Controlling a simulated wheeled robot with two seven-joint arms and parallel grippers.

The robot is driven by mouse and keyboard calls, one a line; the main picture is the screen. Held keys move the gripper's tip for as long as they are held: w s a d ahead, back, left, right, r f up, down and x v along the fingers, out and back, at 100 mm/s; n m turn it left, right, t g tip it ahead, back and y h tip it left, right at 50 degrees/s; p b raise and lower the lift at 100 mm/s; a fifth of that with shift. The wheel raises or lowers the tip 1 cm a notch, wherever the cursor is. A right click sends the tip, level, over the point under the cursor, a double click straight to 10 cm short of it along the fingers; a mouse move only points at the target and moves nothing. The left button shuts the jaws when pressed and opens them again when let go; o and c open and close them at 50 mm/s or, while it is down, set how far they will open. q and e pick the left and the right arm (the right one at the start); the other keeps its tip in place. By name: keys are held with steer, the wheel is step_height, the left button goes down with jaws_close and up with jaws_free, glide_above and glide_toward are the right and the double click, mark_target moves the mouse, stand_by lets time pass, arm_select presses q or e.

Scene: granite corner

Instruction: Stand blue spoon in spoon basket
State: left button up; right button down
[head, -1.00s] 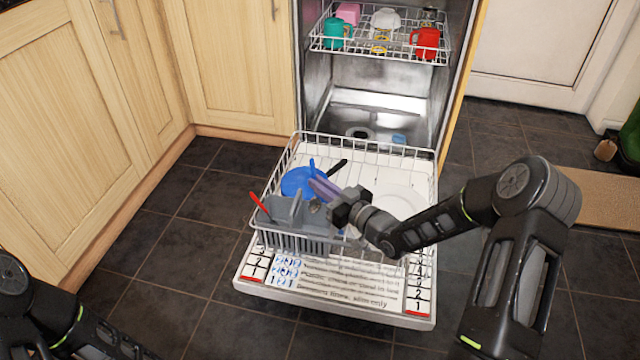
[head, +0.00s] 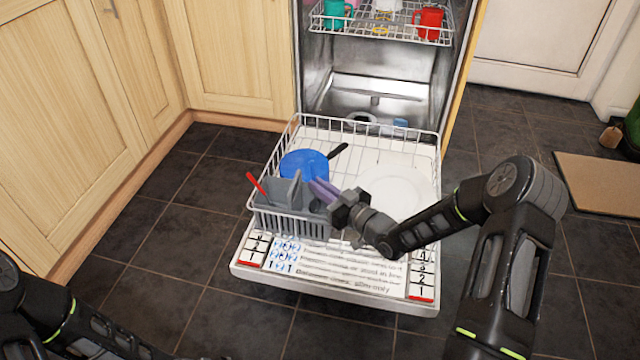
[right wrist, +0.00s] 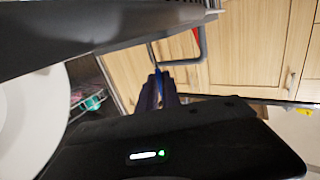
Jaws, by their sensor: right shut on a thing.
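The grey spoon basket (head: 292,222) stands at the front left of the pulled-out lower dishwasher rack. My right gripper (head: 320,190) is at the basket's right side, with its purple fingers reaching over its right part. In the right wrist view, the fingers (right wrist: 160,92) are shut on the blue spoon (right wrist: 158,84), of which only a thin blue piece shows between them. In the head view the spoon is hidden, and I cannot tell how deep it sits in the basket. The basket (right wrist: 90,35) also shows in the wrist view. My left gripper is out of view.
A red-handled utensil (head: 257,184) leans in the basket's left part. Behind the basket lie a blue pan (head: 303,163) with a black handle and a white plate (head: 410,180). The upper rack (head: 395,33) holds cups, including a red mug (head: 428,22). Floor on the left is clear.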

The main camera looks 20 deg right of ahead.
steer(key=c, duration=1.5)
jaws_free()
steer(key=p+v, duration=0.3)
steer(key=v, duration=0.4)
steer(key=shift+s+d, duration=0.1)
steer(key=shift+s, duration=0.3)
